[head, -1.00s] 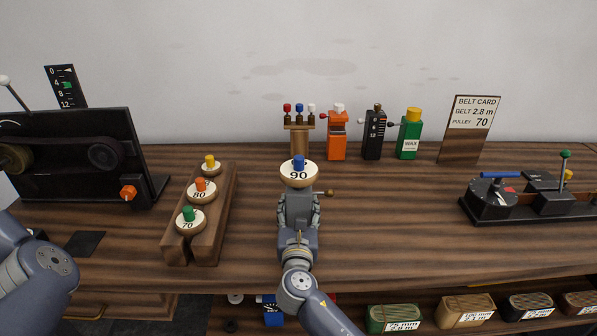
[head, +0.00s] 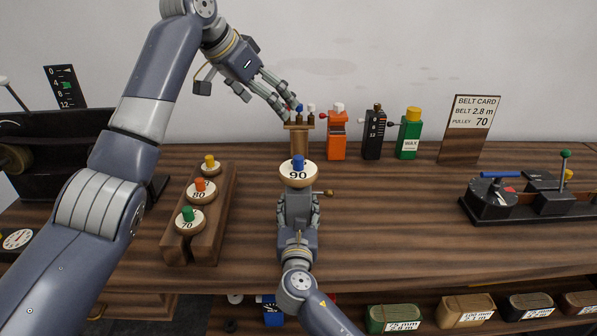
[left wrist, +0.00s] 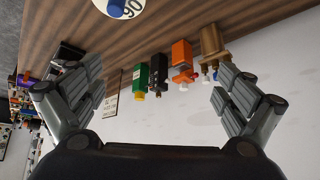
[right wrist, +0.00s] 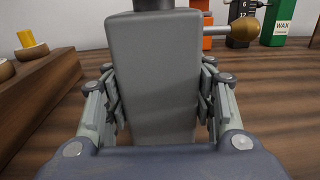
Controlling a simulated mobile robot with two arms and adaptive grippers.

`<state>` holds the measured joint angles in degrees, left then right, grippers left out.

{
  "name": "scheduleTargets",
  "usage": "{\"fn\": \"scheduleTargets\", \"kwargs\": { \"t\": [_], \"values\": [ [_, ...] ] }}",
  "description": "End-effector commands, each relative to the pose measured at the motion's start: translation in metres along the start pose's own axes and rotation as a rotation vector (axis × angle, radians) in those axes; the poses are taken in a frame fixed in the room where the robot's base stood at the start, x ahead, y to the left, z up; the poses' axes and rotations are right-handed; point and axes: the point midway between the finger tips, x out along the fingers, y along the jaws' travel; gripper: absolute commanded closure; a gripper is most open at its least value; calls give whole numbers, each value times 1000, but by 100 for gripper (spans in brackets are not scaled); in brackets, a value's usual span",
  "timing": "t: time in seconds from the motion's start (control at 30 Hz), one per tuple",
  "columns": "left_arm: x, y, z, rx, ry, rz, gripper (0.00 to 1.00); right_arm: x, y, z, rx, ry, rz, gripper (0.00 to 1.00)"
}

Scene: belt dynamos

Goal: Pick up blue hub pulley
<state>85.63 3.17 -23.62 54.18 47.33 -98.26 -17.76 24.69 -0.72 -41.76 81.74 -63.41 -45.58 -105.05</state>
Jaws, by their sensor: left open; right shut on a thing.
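The blue hub pulley (head: 298,172), a pale disc marked 90 with a blue hub, sits upright on top of a grey block (right wrist: 152,75). My right gripper (head: 298,212) is shut on that block, below the pulley; its fingers flank the block's sides in the right wrist view. My left gripper (head: 272,106) is open and empty, raised at the back, with fingertips close to the small wooden stand with coloured knobs (head: 299,130). In the left wrist view the pulley (left wrist: 122,6) shows at the top edge, outside the left fingers.
A wooden rack (head: 222,215) left of the pulley holds yellow, orange and green hub pulleys. Orange (head: 337,140), black (head: 373,140) and green (head: 409,138) devices stand along the wall. A belt card (head: 470,128) reads pulley 70. A black machine (head: 495,205) stands right. The middle right is clear.

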Motion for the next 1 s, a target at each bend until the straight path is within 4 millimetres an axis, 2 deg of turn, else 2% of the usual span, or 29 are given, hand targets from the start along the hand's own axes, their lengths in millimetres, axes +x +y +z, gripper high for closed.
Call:
{"fn": "scheduleTargets", "kwargs": {
  "t": [0.03, 0.1, 0.3, 0.37, 0.7, 0.87, 1.0],
  "values": [
    [11, 14, 6, 33, -62, 23, 5, 0, -1, -1, 0, 1, -2, 93],
    [21, 29, 15, 67, -133, 49, 5, 0, -1, -1, 0, 1, -2, 93],
    [36, 51, 32, 118, -248, 92, 5, 0, -1, -1, 0, 1, -3, 93],
    [41, 54, 35, 123, -260, 97, 5, 0, -2, -1, 0, 1, -3, 93],
    [93, 60, 50, 124, -263, 98, 5, 0, -1, 0, -1, 1, -3, 93],
    [103, 61, 52, 124, -262, 97, 5, 0, -1, -1, -1, 1, -3, 93],
    [120, 66, 58, 125, -263, 98, 5, 0, -1, -1, -1, 1, -3, 93]
  ]
}}
